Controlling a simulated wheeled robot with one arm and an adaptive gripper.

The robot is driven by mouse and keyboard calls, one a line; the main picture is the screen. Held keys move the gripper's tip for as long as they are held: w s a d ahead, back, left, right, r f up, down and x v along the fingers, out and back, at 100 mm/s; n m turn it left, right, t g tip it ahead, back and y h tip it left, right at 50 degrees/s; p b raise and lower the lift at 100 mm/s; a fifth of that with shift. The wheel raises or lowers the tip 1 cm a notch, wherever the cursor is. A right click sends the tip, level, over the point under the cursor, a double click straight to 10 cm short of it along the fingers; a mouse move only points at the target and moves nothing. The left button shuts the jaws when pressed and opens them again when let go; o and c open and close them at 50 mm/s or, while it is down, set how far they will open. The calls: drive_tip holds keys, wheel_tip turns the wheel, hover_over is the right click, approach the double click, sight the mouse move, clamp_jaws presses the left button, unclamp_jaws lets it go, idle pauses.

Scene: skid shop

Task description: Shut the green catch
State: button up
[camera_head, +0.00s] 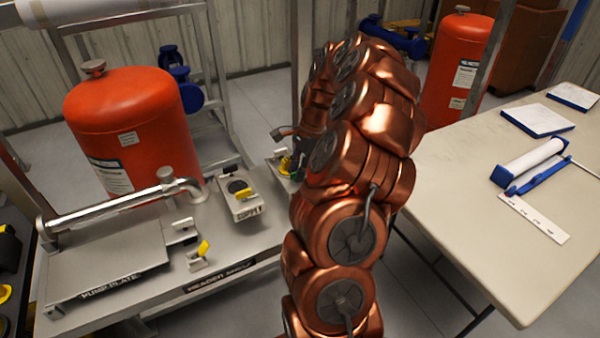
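My copper arm rises through the middle of the picture and bends away from the camera. It covers the right end of the metal skid bench (222,262). Small dark parts show at the arm's left edge, beside a yellow piece (286,164) on a metal block. They may be part of my gripper (297,150), but its fingers cannot be made out. Other catches with yellow levers show on the bench: one on a raised block (243,208), one near the front (198,262).
A red tank (130,125) and a metal pipe (110,210) stand at the left, behind the pump plate (110,268). A pale table (480,210) at the right holds papers and a blue-and-white roll (530,160). A second red tank (458,70) stands behind. Grey floor lies between.

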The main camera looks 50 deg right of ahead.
clamp_jaws()
drive_tip(key=shift+f+n+b, duration=0.1)
drive_tip(key=shift+n+b, duration=0.35)
drive_tip(key=shift+n, duration=0.15)
drive_tip(key=shift+n+g+b, duration=0.3)
drive_tip(key=shift+n+g, duration=0.2)
drive_tip(key=shift+n, duration=0.6)
drive_tip(key=shift+n+b, duration=0.3)
drive_tip(key=shift+n, duration=0.2)
drive_tip(key=shift+n+g, duration=0.6)
drive_tip(key=shift+n, duration=0.6)
